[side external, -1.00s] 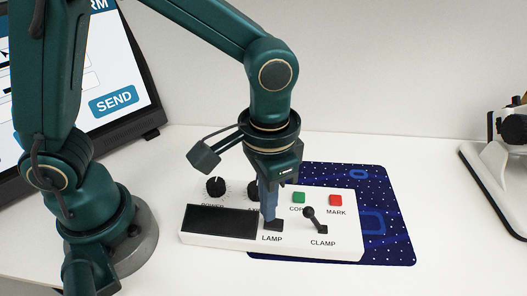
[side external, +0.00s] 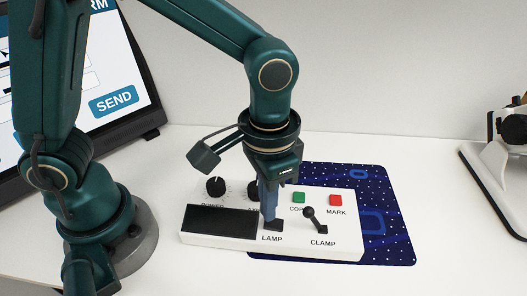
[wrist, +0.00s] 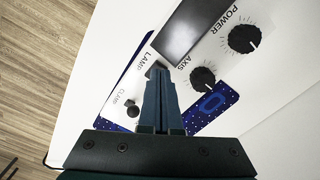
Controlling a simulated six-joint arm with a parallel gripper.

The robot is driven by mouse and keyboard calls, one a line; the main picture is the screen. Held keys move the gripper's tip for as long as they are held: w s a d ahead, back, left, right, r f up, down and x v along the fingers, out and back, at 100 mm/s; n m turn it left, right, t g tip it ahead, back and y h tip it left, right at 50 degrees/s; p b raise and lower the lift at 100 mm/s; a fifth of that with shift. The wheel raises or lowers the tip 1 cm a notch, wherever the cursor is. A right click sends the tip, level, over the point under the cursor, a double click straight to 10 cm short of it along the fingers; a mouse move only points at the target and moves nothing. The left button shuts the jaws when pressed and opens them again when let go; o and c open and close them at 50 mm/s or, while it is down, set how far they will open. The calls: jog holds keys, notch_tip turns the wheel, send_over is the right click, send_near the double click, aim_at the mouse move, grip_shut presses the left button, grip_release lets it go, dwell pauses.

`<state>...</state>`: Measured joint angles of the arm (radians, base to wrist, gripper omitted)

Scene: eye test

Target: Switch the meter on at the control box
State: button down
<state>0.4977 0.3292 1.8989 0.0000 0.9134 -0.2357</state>
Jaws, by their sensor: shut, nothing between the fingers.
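The white control box (side external: 345,250) lies on the table with a black blank display (side external: 220,221) at its front left. My gripper (side external: 270,221) is shut and empty, pointing down at the dark switch (side external: 274,226) above the label LAMP. The fingertips are at or just over this switch; I cannot tell whether they touch it. In the wrist view the closed fingers (wrist: 157,72) cover most of it. The box also has a POWER knob (side external: 215,187), an AXIS knob (wrist: 203,79), a green button (side external: 299,197), a red MARK button (side external: 336,200) and a CLAMP lever (side external: 314,218). I read no METER label.
A dark blue patterned mat (side external: 400,240) lies partly under the box. A screen with a SEND button (side external: 114,102) stands at the left. A white device with black knobs (side external: 512,128) stands at the right edge. The table between mat and device is clear.

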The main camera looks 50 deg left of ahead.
jog(key=shift+f, duration=0.95)
dwell(0.6)
jog(key=shift+r, duration=3.55)
